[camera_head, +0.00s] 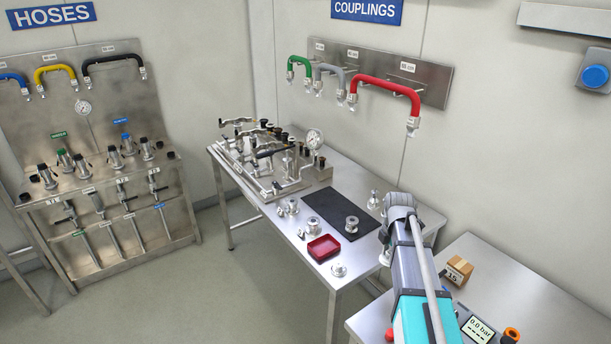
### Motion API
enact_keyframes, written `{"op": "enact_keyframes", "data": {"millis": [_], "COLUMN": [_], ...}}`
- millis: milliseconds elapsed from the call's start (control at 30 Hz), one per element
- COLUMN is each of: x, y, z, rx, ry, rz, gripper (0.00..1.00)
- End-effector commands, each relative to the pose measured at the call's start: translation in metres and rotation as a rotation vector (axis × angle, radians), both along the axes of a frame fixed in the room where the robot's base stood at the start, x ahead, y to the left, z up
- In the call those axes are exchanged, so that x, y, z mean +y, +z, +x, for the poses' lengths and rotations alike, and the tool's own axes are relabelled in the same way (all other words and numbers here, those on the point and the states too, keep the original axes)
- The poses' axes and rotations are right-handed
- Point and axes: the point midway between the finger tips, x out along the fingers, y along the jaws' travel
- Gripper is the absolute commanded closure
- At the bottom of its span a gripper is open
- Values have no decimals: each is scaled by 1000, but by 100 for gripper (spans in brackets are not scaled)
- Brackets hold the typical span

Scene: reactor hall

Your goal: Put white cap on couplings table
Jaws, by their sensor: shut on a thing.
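The couplings table (358,261) is a steel table under the COUPLINGS sign. My arm reaches in from the lower right, and its wrist is over the table's right front part. My gripper (384,256) points down there, largely hidden by my own wrist. It is shut on a small pale thing at its tip. I cannot make out for sure that this is the white cap, and I cannot tell whether it touches the tabletop. No other clearly white cap shows on the table.
The table bears a dark mat (325,207) with a metal fitting (351,224), a red tray (323,248), several loose metal fittings and a valve assembly (268,160). A side table (500,285) with a small box (458,271) stands right. Hoses hang behind.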

Motion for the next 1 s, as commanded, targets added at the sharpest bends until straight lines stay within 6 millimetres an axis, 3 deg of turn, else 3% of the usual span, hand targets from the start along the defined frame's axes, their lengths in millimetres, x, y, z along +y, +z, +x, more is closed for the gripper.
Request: {"op": "enact_keyframes", "data": {"millis": [467,1000], "x": [3,47], "y": [-5,-46], "z": [8,83], "rx": [0,0], "ry": [-1,-1], "rz": [0,0], "gripper": [100,100]}}
